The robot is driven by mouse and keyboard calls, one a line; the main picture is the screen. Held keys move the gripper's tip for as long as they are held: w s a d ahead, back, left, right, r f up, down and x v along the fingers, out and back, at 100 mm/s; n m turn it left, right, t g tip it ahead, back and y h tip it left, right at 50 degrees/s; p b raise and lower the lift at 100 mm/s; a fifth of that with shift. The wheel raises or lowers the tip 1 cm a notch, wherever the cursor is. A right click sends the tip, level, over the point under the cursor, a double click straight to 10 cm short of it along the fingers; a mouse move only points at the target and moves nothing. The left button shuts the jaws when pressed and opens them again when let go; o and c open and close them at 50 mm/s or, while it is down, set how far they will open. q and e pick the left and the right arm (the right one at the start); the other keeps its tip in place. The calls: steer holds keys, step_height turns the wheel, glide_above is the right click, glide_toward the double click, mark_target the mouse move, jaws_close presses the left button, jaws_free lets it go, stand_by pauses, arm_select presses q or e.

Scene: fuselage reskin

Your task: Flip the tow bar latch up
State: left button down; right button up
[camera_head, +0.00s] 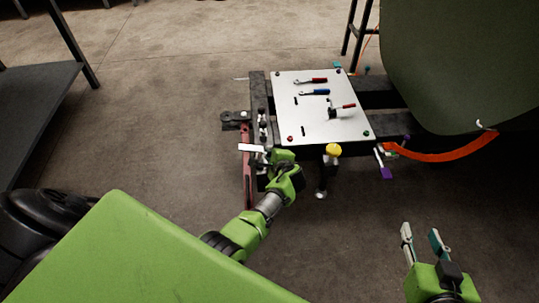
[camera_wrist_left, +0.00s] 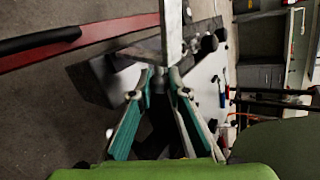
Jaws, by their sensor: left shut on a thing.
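The red tow bar (camera_head: 247,178) lies along the left end of the black cart; in the left wrist view the red bar (camera_wrist_left: 105,30) with a black grip crosses the upper left. A flat pale metal bar, which looks like the tow bar latch (camera_head: 251,148), sticks out leftward from my left gripper (camera_head: 272,160). In the left wrist view this latch (camera_wrist_left: 172,32) runs up from between the teal-padded fingertips (camera_wrist_left: 162,80). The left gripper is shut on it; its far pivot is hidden. My right gripper (camera_head: 422,236) is open and empty at the lower right, away from the cart.
A white panel (camera_head: 313,120) on the cart carries a red-handled and a blue-handled tool. A yellow knob (camera_head: 333,150) is at the cart's front edge. A large green curved body (camera_head: 460,70) stands right. A dark table (camera_head: 35,100) is far left. Floor between is clear.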

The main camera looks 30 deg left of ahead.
stand_by(0.4)
arm_select(q)
steer(key=c, duration=1.9)
jaws_free()
steer(key=v, duration=0.7)
steer(key=shift+r, duration=0.15)
steer(key=shift+s+d, duration=0.1)
steer(key=shift+d, duration=0.05)
